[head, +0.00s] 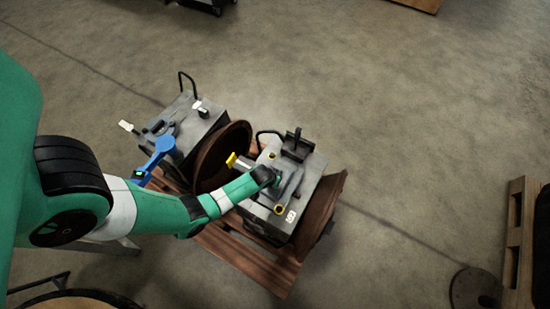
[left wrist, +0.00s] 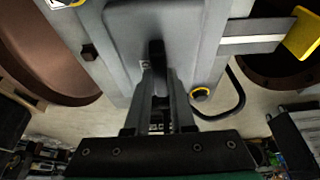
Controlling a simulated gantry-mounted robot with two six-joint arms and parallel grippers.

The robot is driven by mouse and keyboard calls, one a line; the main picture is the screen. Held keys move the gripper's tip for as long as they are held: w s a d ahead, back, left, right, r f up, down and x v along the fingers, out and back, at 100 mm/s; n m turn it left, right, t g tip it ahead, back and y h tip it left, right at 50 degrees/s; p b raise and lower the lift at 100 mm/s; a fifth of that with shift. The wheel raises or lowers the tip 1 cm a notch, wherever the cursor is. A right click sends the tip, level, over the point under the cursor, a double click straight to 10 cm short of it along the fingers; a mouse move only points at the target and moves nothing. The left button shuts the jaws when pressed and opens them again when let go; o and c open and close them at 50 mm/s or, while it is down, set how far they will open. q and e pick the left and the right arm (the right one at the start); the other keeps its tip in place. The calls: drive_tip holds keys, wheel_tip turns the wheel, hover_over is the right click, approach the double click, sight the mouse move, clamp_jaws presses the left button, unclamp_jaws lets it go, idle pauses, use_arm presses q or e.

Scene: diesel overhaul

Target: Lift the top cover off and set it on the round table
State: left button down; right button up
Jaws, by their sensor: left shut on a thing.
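The grey top cover (left wrist: 187,22) fills the upper middle of the left wrist view, with a dark handle (left wrist: 156,50) standing on it. My left gripper (left wrist: 158,80) is shut on this handle. In the head view my left gripper (head: 276,182) reaches down onto the right grey engine block (head: 312,185), and my wrist partly hides the cover. I cannot tell whether the cover is raised from the block. A round, dark-rimmed surface (head: 75,300), perhaps the round table, is cut off at the bottom left. My right gripper is not in view.
A second grey block (head: 190,120) stands at left beside a rusty round drum (head: 222,155). Both blocks sit on a reddish wooden pallet (head: 235,255). A yellow-ended bar (head: 240,162) sticks out by the gripper. Open floor lies beyond.

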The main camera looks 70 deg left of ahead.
use_arm(q)
drive_tip(key=s+d+r+p, duration=0.4)
drive_tip(key=s+r+p, duration=0.1)
drive_tip(key=r+p, duration=0.1)
drive_tip(key=s+d+r+p, duration=0.3)
drive_tip(key=s+r+p, duration=0.3)
drive_tip(key=r+p, duration=0.1)
drive_tip(key=shift+s+d+r, duration=0.25)
drive_tip(key=shift+d+r, duration=0.1)
drive_tip(key=shift+r, duration=0.2)
drive_tip(key=shift+r, duration=0.1)
wheel_tip(320, 180, up, 3)
drive_tip(key=p, duration=0.3)
